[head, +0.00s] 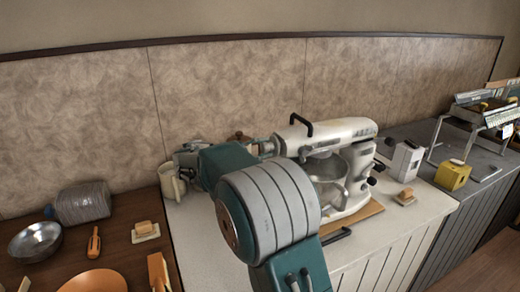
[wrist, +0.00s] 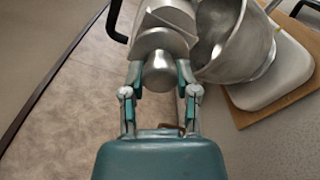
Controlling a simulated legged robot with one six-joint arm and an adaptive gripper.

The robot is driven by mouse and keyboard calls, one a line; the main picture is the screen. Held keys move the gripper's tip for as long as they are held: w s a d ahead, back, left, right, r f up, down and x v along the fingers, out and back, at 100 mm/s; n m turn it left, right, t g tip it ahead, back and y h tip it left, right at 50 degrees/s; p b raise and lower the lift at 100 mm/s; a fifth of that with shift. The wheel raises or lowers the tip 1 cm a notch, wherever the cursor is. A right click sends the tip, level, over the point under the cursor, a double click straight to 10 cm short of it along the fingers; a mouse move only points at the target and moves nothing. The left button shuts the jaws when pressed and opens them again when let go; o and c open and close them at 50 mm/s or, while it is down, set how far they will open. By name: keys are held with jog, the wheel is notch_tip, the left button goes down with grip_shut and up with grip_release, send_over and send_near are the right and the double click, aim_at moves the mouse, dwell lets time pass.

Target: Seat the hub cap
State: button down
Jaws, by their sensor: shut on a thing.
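The stand mixer (head: 335,133) is pale, with its head pointing left and a black handle on top. Its metal bowl (wrist: 236,45) hangs below the head. My gripper (wrist: 160,73) is shut on the hub cap (wrist: 159,44), a silver disc with a round knob between the two fingers. The cap is at the front end of the mixer head, in line with it in the wrist view. I cannot tell whether it touches the head or is fully in. In the head view, my arm hides most of the gripper and the cap.
A cream mug (head: 172,182) stands left of my arm. A brown board (head: 365,212) lies under the mixer. A white box (head: 405,160) and a yellow block (head: 453,175) stand to the right.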

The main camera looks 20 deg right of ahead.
jog(key=shift+d, duration=0.45)
jog(key=shift+c, duration=1.4)
grip_release()
jog(key=a, duration=1.2)
jog(key=s+d+f+m+y, duration=0.1)
jog(key=s+d+y, duration=0.1)
jog(key=s+y, duration=0.35)
jog(key=s+d+f+y, duration=0.1)
jog(key=s+d+y, duration=0.15)
jog(key=s, duration=0.55)
jog(key=s+a+f+m+t+y, duration=0.2)
jog(key=s+y, duration=0.3)
jog(key=s, duration=0.3)
jog(key=s+a+f+m+t+y, duration=0.3)
jog(key=s+a+f+y, duration=0.1)
jog(key=s, duration=0.4)
jog(key=shift+s+a+f+t+y, duration=0.2)
jog(key=shift+s+a+t+y, duration=0.15)
jog(key=shift+a, duration=0.45)
